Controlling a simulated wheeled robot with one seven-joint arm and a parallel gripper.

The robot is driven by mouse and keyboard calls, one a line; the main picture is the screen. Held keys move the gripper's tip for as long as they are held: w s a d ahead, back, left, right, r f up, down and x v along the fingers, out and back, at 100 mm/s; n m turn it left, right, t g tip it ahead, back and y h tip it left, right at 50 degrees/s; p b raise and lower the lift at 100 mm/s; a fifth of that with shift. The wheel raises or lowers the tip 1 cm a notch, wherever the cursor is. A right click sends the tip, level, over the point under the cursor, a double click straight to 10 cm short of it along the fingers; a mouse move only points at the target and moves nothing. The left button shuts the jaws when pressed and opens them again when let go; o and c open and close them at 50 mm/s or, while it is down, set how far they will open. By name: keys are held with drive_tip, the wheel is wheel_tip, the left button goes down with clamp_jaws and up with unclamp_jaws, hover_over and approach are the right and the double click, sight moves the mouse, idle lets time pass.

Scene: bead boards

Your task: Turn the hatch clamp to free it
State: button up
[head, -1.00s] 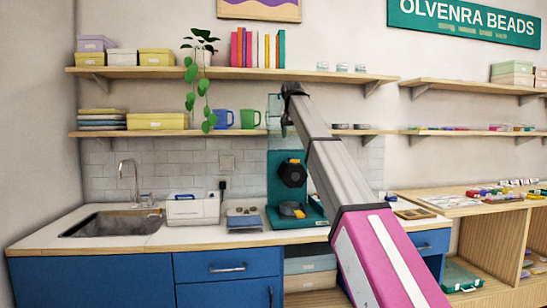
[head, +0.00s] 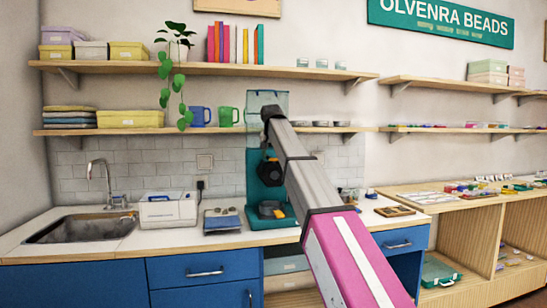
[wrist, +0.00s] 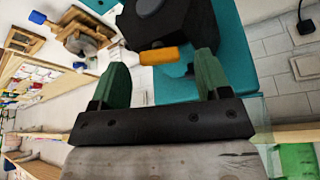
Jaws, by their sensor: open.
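The teal machine (head: 256,190) stands on the counter with a black rounded head and a clear hopper on top. In the wrist view its teal body (wrist: 233,55) and black head (wrist: 165,22) fill the upper middle. A short orange lever (wrist: 159,55), which looks like the hatch clamp, sticks out below the black head. My gripper (wrist: 160,72) is open, its two green fingers on either side of the lever with gaps; I cannot tell the depth between them. Nothing is held. In the head view my arm covers part of the machine and the fingers are not clear.
A blue-grey tray (head: 222,220) and a white appliance (head: 168,210) stand left of the machine, with the sink (head: 85,228) beyond. A shelf with mugs (head: 200,116) runs just behind my arm's end. A wooden tray (head: 395,211) lies to the right.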

drive_tip(key=shift+w+f, duration=0.2)
drive_tip(key=shift+f, duration=0.35)
drive_tip(key=c, duration=0.9)
drive_tip(key=shift+d+n+y, duration=0.2)
drive_tip(key=shift+n+y, duration=0.7)
drive_tip(key=shift+n, duration=1.4)
drive_tip(key=o, duration=0.9)
drive_tip(key=shift+r, duration=0.15)
